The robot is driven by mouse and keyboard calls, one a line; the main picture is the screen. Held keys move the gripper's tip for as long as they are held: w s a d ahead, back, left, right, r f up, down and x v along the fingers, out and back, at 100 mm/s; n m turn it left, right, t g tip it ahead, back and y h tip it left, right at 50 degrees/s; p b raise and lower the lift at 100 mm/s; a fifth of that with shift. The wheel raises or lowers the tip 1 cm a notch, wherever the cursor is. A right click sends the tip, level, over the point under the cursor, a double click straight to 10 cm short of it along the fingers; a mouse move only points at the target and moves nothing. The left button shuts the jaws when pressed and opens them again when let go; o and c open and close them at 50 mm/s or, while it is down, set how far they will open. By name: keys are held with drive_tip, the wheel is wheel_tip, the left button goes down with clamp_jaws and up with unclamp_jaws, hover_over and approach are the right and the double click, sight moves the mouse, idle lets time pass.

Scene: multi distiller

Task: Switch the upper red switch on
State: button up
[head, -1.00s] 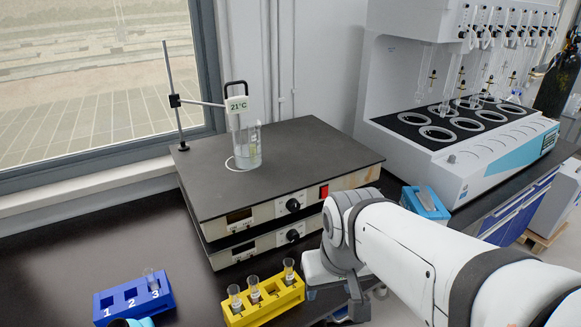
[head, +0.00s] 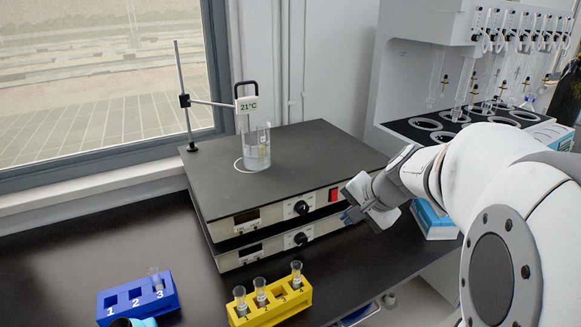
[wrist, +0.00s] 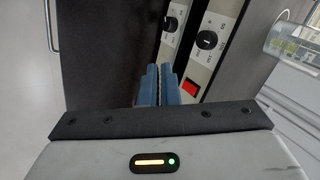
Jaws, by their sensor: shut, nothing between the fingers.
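Two stacked hotplate units stand on the black bench. The upper red switch (head: 334,194) is at the right end of the upper unit's front panel (head: 271,212); it also shows in the wrist view (wrist: 190,88). I cannot tell its on or off position. My gripper (head: 347,215) is shut and empty, just below and right of that switch in the head view. In the wrist view its blue fingers (wrist: 159,72) lie left of the switch, apart from it in the picture. The right end of the lower panel (head: 268,248), and any switch there, is hidden behind my gripper.
A beaker (head: 257,148) with a 21°C thermometer display (head: 248,104) stands on the upper plate. A yellow rack (head: 270,308) with tubes and a blue rack (head: 137,300) stand in front. A blue container (head: 432,222) is right of my gripper.

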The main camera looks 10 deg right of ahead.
sight(335, 196)
drive_tip(key=w+d+m, duration=0.1)
drive_tip(key=d, duration=0.1)
drive_tip(key=w+d+m+t, duration=0.1)
drive_tip(key=w+d, duration=0.1)
drive_tip(key=d, duration=0.1)
drive_tip(key=w+d+m+t, duration=0.1)
drive_tip(key=w+d+m, duration=0.1)
drive_tip(key=shift+d+r, duration=0.15)
drive_tip(key=shift+r, duration=0.1)
clamp_jaws()
drive_tip(key=w+r+x, duration=0.1)
drive_tip(key=x, duration=1.2)
drive_tip(key=shift+w+a+r, duration=0.2)
drive_tip(key=shift+w+r, duration=0.1)
drive_tip(key=shift+w, duration=0.1)
drive_tip(key=shift+f+b, duration=0.15)
drive_tip(key=shift+b, duration=0.2)
